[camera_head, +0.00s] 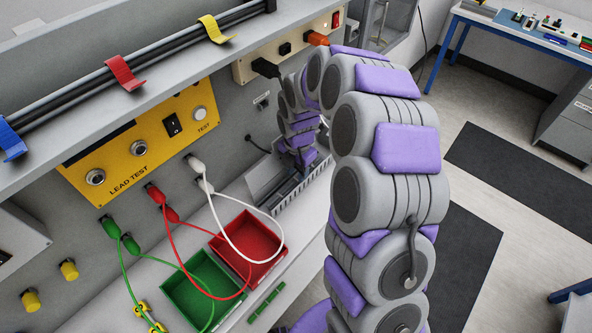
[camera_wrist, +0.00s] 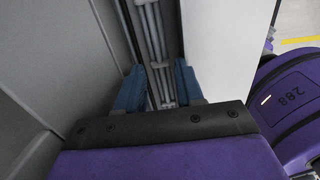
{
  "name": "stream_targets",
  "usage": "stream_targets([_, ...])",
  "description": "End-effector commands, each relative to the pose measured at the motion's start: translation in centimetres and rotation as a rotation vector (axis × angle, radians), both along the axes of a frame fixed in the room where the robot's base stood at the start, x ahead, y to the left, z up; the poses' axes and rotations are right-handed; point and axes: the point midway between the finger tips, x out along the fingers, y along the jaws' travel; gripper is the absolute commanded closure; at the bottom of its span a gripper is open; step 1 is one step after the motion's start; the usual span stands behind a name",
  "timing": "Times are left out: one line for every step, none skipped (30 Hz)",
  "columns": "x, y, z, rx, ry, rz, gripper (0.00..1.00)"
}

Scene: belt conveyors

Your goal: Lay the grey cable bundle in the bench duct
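The grey cable bundle (camera_wrist: 150,40) runs lengthwise in the wrist view as several parallel grey strands with cross ties. It lies in a dark channel that looks like the bench duct. In the head view the duct (camera_head: 298,198) is a grey slotted trough at the back of the bench, partly hidden by my arm. My gripper (camera_wrist: 161,84) is down at the duct, its blue fingers apart on either side of the bundle. Small gaps seem to show between fingers and bundle; contact is hard to judge. In the head view my arm hides the fingertips.
A red bin (camera_head: 262,262) and a green bin (camera_head: 176,290) stand left of the duct, with red, white and green leads looping over them. A yellow lead-test panel (camera_head: 139,149) and a socket strip (camera_head: 288,48) are on the wall. A shelf (camera_head: 40,170) overhangs.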

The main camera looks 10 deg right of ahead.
Motion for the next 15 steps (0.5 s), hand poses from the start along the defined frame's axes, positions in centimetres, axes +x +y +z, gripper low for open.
stream_targets([-0.1, -0.22, -0.03, -0.005, 0.004, 0.001, 0.45])
stream_targets([-0.12, -0.21, -0.04, -0.006, 0.004, 0.001, 0.44])
stream_targets([-0.14, -0.21, -0.04, -0.006, 0.004, 0.001, 0.44])
stream_targets([-0.18, -0.23, -0.04, -0.006, 0.005, 0.001, 0.44])
stream_targets([-0.2, -0.25, -0.04, -0.006, 0.005, 0.001, 0.44])
stream_targets([-0.24, -0.28, -0.04, -0.006, 0.006, 0.001, 0.44])
stream_targets([-0.27, -0.29, -0.04, -0.006, 0.006, 0.001, 0.44])
stream_targets([-0.3, -0.33, -0.04, -0.005, 0.006, 0.001, 0.44])
stream_targets([-0.33, -0.35, -0.04, -0.004, 0.007, 0.001, 0.44])
stream_targets([-0.34, -0.37, -0.04, -0.004, 0.008, 0.001, 0.44])
stream_targets([-0.36, -0.39, -0.05, -0.004, 0.008, 0.001, 0.44])
stream_targets([-0.38, -0.4, -0.05, -0.004, 0.008, 0.001, 0.44])
stream_targets([-0.39, -0.4, -0.05, -0.004, 0.008, 0.001, 0.44])
stream_targets([-0.39, -0.4, -0.05, -0.004, 0.008, 0.001, 0.44])
stream_targets([-0.39, -0.41, -0.05, -0.004, 0.009, 0.001, 0.44])
